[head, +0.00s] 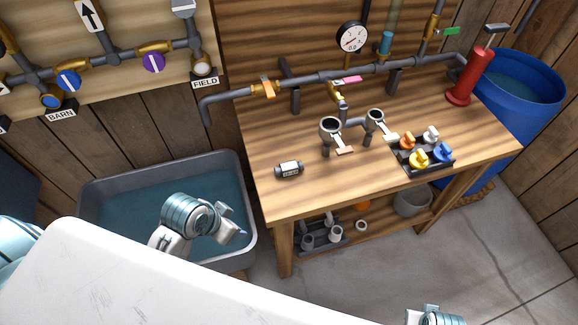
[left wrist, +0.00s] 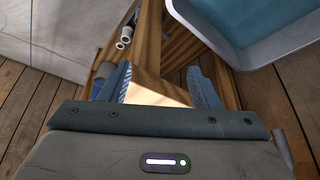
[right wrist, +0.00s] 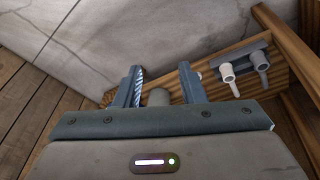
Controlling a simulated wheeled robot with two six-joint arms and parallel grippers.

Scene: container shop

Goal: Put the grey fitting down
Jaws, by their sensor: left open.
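Grey pipe fittings stand in a dark rack (head: 322,244) on the bench's lower shelf; one grey fitting (head: 308,242) is at its left. I cannot tell which one the task means. The rack also shows in the right wrist view (right wrist: 241,66), with pale fittings on it. My left gripper (head: 238,224) is over the water tub, left of the bench; its fingers are apart and empty in the left wrist view (left wrist: 160,88). My right gripper (head: 432,314) is at the bottom edge of the head view; its fingers (right wrist: 160,85) are apart with nothing between them.
A water tub (head: 250,220) stands left, a blue barrel (head: 530,85) right. The bench's front left corner is clear.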

